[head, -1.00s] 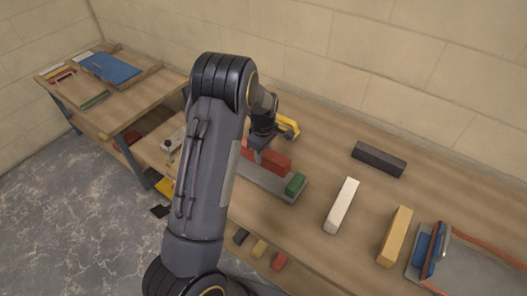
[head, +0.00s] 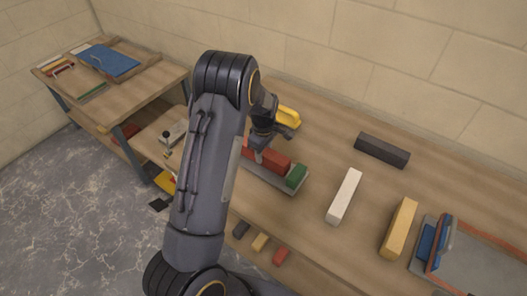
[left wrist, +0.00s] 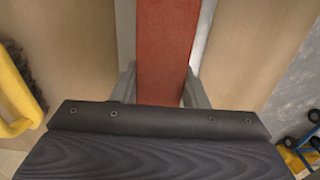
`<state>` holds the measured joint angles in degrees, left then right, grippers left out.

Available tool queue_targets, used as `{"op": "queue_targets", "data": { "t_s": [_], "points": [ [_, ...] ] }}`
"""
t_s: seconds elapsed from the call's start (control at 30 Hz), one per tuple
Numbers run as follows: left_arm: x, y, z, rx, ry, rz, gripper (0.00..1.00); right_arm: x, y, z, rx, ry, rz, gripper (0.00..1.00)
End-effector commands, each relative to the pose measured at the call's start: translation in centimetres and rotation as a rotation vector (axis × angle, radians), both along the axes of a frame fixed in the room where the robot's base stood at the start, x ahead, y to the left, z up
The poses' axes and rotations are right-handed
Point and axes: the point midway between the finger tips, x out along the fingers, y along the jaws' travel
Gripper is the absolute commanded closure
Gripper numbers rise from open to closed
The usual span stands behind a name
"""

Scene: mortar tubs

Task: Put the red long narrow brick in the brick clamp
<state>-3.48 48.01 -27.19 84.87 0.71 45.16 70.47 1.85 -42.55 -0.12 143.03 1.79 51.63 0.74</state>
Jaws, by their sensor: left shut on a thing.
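The red long narrow brick (head: 275,162) lies on a grey metal plate, which looks like the brick clamp (head: 287,184), with a green block (head: 297,175) at its right end. My left gripper (head: 257,155) is at the red brick, pointing down, and is shut on it. In the left wrist view the red brick (left wrist: 166,50) runs up between the two fingers (left wrist: 160,88), with grey metal showing on both sides of it. My arm hides the left part of the brick and clamp. My right gripper is not in view.
On the bench, a white brick (head: 344,196), a yellow brick (head: 398,228) and a dark brick (head: 382,150) lie to the right. A yellow tool (head: 288,116) lies behind the gripper. A grey tray (head: 470,262) is at far right. A second table with a blue item (head: 110,60) is at left.

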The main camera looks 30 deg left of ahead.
Motion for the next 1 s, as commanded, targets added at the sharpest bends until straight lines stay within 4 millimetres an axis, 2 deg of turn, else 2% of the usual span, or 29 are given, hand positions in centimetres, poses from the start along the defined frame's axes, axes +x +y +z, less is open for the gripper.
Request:
{"op": "queue_targets", "data": {
  "t_s": [0.5, 0.53, 0.7, 1.0],
  "points": [
    [0.1, 0.0, -0.8, 0.001, -0.003, 0.0, 1.0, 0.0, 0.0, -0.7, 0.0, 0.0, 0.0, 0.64],
    [0.1, 0.0, -0.8, 0.001, -0.003, 0.0, 0.58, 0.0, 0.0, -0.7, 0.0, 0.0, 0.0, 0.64],
    [0.1, 0.0, -0.8, 0.0, -0.002, 0.0, 0.35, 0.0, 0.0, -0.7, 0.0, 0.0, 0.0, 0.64],
    [0.0, 0.0, -0.8, 0.0, 0.001, 0.0, 0.35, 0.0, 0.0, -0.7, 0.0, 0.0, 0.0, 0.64]
  ]
}}
